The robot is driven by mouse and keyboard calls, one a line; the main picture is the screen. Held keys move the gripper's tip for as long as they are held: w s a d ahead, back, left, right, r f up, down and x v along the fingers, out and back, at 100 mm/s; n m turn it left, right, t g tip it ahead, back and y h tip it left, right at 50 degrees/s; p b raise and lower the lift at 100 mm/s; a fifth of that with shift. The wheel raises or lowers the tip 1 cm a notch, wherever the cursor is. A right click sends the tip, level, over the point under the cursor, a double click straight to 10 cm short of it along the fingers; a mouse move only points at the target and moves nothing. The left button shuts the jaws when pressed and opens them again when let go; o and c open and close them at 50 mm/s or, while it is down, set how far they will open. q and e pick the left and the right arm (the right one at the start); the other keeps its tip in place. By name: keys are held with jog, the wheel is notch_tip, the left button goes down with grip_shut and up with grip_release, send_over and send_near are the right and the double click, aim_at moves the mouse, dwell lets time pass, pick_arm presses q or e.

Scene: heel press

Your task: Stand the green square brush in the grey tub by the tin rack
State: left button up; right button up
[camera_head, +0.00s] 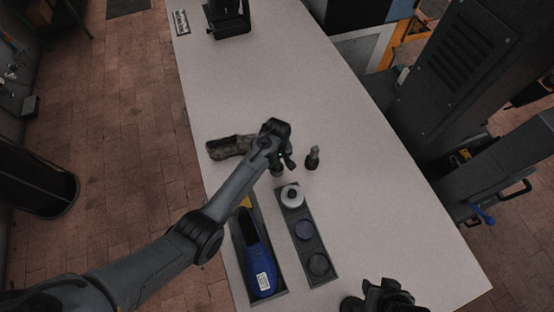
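My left gripper (285,161) is over the middle of the table, just beyond the tin rack (318,248). Its fingers point down; their gap is too small to make out. Close under it is a small dark round thing (277,171), partly hidden by the gripper; it may be a tub. A small upright thing with a grey top and dark base (312,158) stands just right of the gripper, apart from it. I cannot make out any green on a brush. My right gripper (385,298) is at the bottom edge, partly cut off.
The rack holds round tins, one with a white top (292,196). A blue shoe (260,262) lies in a dark tray (278,298) left of the rack. A mottled grey-brown hollow thing (230,147) lies left of the gripper. The far table (250,90) is mostly clear.

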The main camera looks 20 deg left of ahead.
pick_arm(q)
jog(key=shift+r, duration=0.1)
notch_tip(320, 180, up, 11)
jog(key=shift+f+b, duration=0.2)
jog(key=shift+b, duration=0.25)
dwell(0.4)
dwell(0.6)
jog(key=shift+s+a+f, duration=0.1)
jog(key=shift+s+f, duration=0.05)
jog(key=shift+s, duration=0.05)
jog(key=s+a+f+m+t+p, duration=0.1)
jog(key=s+a+f+m, duration=0.15)
jog(key=s, duration=0.65)
jog(key=s+a+r+m+t+p, duration=0.1)
jog(key=s+r+m, duration=0.2)
jog(key=s, duration=0.7)
jog(key=s+a+r+m+t+p, duration=0.1)
jog(key=s+r+m, duration=0.3)
jog(key=s, duration=0.6)
jog(key=shift+s+r+t+p, duration=0.2)
jog(key=shift+t+p, duration=0.1)
jog(key=shift+p, duration=0.05)
jog(key=shift+a+m, duration=0.1)
jog(key=shift+m, duration=0.15)
